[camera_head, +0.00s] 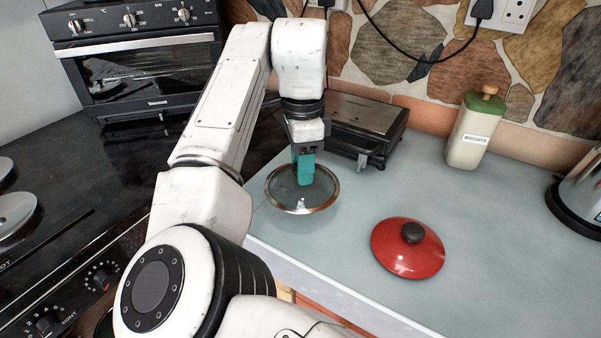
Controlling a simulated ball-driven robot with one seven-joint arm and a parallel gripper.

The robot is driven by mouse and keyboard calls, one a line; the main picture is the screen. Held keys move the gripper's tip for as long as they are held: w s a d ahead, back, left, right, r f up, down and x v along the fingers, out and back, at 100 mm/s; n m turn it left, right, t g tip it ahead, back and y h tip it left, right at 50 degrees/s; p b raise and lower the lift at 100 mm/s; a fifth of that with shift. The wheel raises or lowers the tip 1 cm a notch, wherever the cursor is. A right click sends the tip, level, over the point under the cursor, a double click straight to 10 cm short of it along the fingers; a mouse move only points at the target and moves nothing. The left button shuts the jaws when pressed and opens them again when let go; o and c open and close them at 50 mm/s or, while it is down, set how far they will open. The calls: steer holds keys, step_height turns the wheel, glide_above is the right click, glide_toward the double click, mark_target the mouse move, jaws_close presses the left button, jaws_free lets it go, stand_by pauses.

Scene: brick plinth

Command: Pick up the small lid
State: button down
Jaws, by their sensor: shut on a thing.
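A small round glass lid (286,201) with a metal rim is near the left end of the blue-grey counter, by its front edge. My gripper (303,182) points down over the middle of this lid, and its teal fingers are shut on it. The fingers hide the part they grip. I cannot tell whether the lid touches the counter or hangs just above it. A red lid (408,252) with a black knob lies on the counter to the right, apart from my gripper.
A dark sandwich press (360,125) stands close behind the glass lid. A biscuit jar (472,132) with a green top and a kettle (583,195) stand farther right. A black toaster oven (140,58) and a hob (14,210) are at left. The counter (510,270) is clear at the right front.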

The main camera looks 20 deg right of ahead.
steer(key=s+a+r, duration=0.2)
steer(key=s+r, duration=0.4)
steer(key=s, duration=0.5)
steer(key=shift+a+r, duration=0.35)
stand_by(0.5)
